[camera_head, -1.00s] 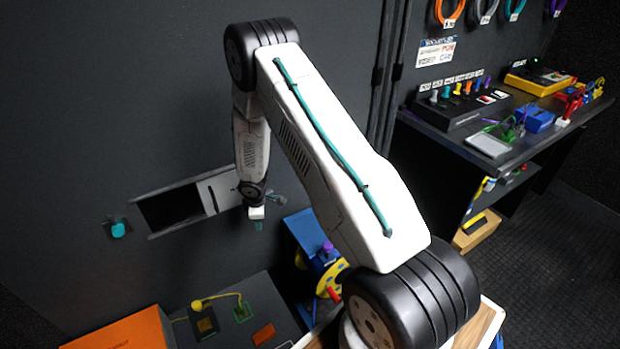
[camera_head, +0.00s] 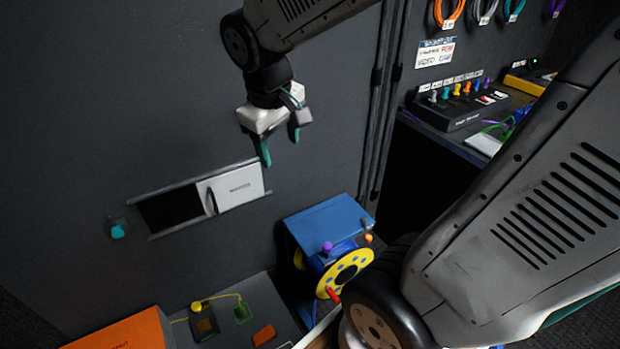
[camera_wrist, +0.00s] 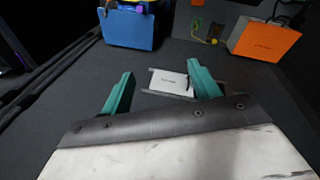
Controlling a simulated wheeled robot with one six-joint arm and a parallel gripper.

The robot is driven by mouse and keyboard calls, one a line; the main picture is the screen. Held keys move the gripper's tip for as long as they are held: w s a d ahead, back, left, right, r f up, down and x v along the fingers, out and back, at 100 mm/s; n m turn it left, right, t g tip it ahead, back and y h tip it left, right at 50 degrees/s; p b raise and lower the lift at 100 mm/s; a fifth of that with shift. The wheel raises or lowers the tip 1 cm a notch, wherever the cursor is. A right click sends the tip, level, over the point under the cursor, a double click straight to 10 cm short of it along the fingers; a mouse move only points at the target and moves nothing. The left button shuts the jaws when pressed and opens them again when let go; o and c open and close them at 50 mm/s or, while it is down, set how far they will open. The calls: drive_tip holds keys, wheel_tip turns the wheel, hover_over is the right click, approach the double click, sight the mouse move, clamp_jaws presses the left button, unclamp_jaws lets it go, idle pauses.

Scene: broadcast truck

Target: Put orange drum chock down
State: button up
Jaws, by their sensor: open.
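My gripper (camera_head: 279,148) is open, with two teal fingers and nothing between them. It hangs in front of the dark wall, above the sliding hatch. In the wrist view my gripper (camera_wrist: 158,70) shows empty fingers too. No piece is clearly recognisable as the orange drum chock. A small orange piece (camera_head: 369,238) sits at the right of the blue cable-drum box (camera_head: 335,222). A flat orange piece (camera_head: 264,335) lies on the dark bench at the bottom. My gripper is apart from both. The yellow drum (camera_head: 346,272) is at the box's front.
The hatch's white panel (camera_head: 238,187) is on the wall, with a dark opening on its left. A large orange box (camera_head: 125,334) stands at bottom left. A yellow plug (camera_head: 196,306) with cable is on the bench. A counter with a control panel (camera_head: 465,108) is at right.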

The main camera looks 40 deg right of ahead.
drive_tip(key=s+a+r+y, duration=0.1)
drive_tip(key=s+a, duration=0.1)
drive_tip(key=s, duration=0.5)
drive_tip(key=s+a+r+m+y, duration=0.1)
drive_tip(key=s+a, duration=0.2)
drive_tip(key=s, duration=0.4)
drive_tip(key=shift+r+m, duration=0.15)
drive_tip(key=shift+m, duration=0.15)
